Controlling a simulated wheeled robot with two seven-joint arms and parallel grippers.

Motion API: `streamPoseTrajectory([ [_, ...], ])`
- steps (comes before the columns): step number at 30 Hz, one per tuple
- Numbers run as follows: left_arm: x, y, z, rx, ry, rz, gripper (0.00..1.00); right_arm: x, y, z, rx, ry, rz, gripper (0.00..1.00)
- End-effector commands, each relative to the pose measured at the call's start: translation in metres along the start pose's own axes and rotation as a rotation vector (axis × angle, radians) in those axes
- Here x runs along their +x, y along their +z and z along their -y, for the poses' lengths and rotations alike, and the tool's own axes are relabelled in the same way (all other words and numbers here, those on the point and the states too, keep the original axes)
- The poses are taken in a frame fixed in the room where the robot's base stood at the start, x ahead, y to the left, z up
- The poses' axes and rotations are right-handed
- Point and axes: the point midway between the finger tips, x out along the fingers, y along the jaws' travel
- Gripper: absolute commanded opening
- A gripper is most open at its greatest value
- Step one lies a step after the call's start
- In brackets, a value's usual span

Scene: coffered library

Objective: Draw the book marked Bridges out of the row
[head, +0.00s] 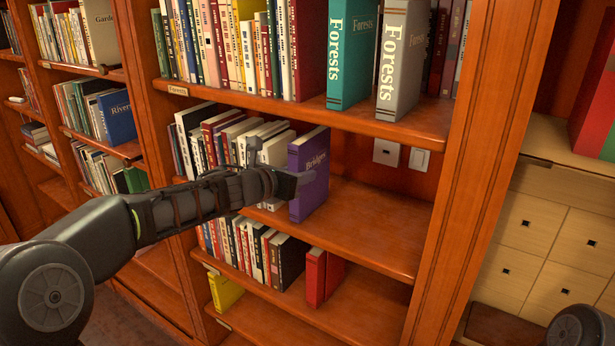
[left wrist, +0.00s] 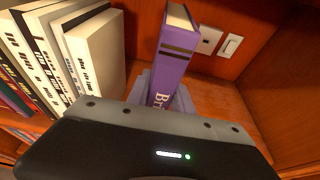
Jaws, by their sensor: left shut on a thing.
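The purple book marked Bridges (head: 309,161) stands upright at the right end of the row on the middle shelf. In the left wrist view its purple spine (left wrist: 172,75) faces me, apart from the white books to its left. My left gripper (head: 296,183) reaches in from the left and is shut on the book. In the left wrist view the grey fingers (left wrist: 160,90) sit around the spine, partly hidden behind the gripper body. My right gripper is not in view.
White books (head: 272,152) stand left of the purple book. The shelf (head: 375,215) is bare to its right. A shelf with Forests books (head: 351,50) is above. A wooden upright (head: 475,130) bounds the bay. Wall switches (head: 419,159) are behind.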

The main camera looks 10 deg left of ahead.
Motion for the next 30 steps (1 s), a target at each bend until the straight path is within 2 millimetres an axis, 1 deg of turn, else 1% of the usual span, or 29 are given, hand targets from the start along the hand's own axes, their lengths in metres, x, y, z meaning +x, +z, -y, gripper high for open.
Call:
streamPoseTrajectory([
  [1, -0.001, 0.004, 0.000, 0.001, -0.001, 0.004, 0.00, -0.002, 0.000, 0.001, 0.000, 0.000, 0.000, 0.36],
  [2, -0.001, 0.004, 0.000, 0.001, 0.000, 0.004, 0.00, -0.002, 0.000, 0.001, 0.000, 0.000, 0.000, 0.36],
  [11, -0.001, 0.004, 0.000, 0.001, 0.000, 0.004, 0.00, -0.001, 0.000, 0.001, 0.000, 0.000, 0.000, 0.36],
  [15, -0.004, 0.003, 0.000, 0.001, 0.000, 0.004, 0.00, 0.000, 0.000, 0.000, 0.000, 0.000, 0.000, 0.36],
  [20, -0.017, -0.001, 0.000, 0.001, 0.000, 0.005, 0.00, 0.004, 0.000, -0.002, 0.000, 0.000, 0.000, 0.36],
  [30, -0.050, -0.012, -0.001, 0.000, 0.001, 0.005, 0.00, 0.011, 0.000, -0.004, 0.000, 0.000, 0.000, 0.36],
])
